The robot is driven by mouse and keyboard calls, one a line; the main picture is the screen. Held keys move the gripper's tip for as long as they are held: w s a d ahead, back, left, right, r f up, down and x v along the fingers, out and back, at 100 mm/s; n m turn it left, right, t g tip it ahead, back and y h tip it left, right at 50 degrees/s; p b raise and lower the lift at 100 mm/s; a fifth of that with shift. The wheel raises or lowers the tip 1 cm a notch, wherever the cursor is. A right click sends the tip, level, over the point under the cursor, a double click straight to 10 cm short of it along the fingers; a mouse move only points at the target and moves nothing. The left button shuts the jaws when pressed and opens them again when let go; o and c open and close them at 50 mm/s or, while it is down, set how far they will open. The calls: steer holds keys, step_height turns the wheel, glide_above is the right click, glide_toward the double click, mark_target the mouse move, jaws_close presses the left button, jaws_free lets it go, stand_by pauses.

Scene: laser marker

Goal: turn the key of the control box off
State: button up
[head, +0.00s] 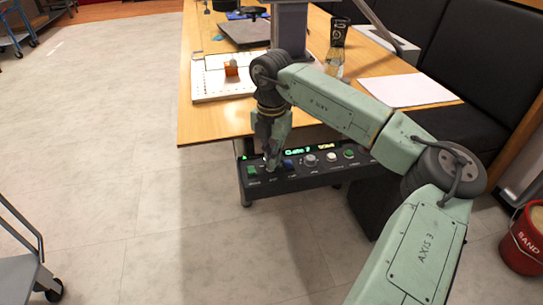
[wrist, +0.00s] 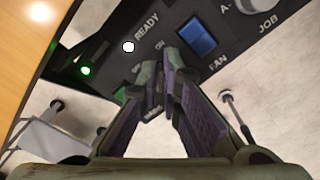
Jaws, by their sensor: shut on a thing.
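The control box (head: 320,172) is a dark panel hung under the table's front edge, with switches, knobs and a lit green display. The wrist view shows part of its dark face (wrist: 165,22) close up, with labels such as READY, ON, FAN and JOB. My gripper (head: 271,163) reaches down to the left part of the panel, between a green switch (head: 252,170) and a blue switch (head: 288,164). In the wrist view my gripper (wrist: 157,88) has its fingertips closed together below the ON label. They are shut on the key, which they hide; its angle cannot be told.
The blue switch (wrist: 197,37) is just right of my fingertips, and a green one (wrist: 121,95) is close on the left. The wooden table (head: 205,120) above holds a white board (head: 212,92), a bottle (head: 335,62) and paper (head: 405,90). The floor in front is clear.

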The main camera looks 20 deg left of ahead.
steer(key=shift+n, duration=0.3)
jaws_close()
steer(key=n+b, duration=0.1)
steer(key=n, duration=0.3)
steer(key=shift+a, duration=0.1)
steer(key=n, duration=0.3)
steer(key=n+b, duration=0.1)
steer(key=n, duration=0.1)
steer(key=shift+a+n, duration=0.2)
steer(key=shift+n, duration=0.2)
steer(key=n, duration=0.3)
steer(key=shift+s+n, duration=0.1)
steer(key=shift+n, duration=0.2)
steer(key=shift+s+a+n, duration=0.1)
steer(key=shift+n, duration=1.8)
steer(key=o, duration=0.6)
jaws_free()
